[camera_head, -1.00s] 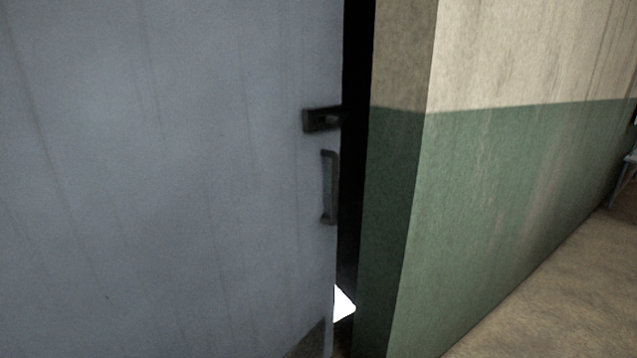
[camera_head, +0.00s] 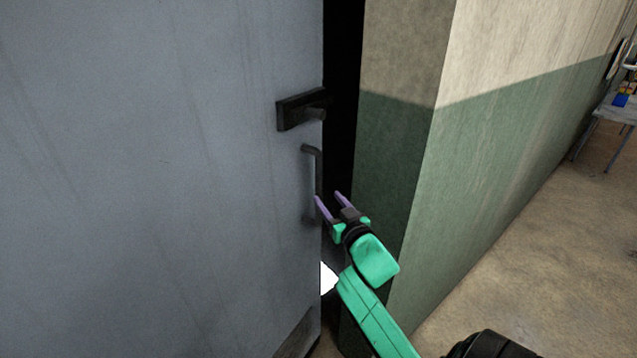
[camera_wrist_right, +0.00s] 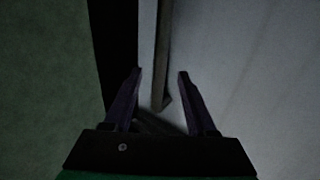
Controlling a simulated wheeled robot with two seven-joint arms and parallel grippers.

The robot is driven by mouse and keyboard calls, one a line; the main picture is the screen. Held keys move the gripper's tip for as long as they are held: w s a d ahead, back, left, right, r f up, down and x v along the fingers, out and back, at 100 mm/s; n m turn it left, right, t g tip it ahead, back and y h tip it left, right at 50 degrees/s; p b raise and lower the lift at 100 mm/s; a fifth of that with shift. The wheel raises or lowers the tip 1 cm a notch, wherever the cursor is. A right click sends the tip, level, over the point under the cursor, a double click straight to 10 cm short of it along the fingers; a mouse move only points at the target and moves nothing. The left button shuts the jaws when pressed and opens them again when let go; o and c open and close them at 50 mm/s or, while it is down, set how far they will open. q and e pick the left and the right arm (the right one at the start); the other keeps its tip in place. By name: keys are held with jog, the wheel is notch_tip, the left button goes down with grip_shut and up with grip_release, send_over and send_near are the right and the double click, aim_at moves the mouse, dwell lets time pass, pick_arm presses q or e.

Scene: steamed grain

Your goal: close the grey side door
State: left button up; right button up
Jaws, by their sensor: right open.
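The grey side door (camera_head: 160,180) fills the left of the head view. A dark gap shows between its right edge and the wall, so it stands ajar. It has a dark latch with a lever (camera_head: 298,110) and, below that, a vertical pull handle (camera_head: 312,165). My right gripper (camera_head: 328,198) is open and empty in front of the lower part of the pull handle. In the right wrist view the door (camera_wrist_right: 245,60) is at the right, and the pull handle (camera_wrist_right: 163,60) ends between the open fingers (camera_wrist_right: 160,75). Contact cannot be told. My left gripper is not in view.
The green and cream wall (camera_head: 480,150) stands right of the gap, its corner close to my right arm. A bright patch (camera_head: 328,279) shows low in the gap. A small table (camera_head: 612,112) with coloured items stands at the far right. The floor (camera_head: 540,240) there is clear.

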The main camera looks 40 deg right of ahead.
aim_at(320, 188)
jog(key=p+x, duration=0.1)
jog(key=x, duration=0.5)
jog(key=shift+w+r, duration=0.15)
jog(key=shift+w, duration=0.3)
jog(key=shift+w+d, duration=0.15)
jog(key=shift+w, duration=0.1)
grip_shut()
dwell(0.5)
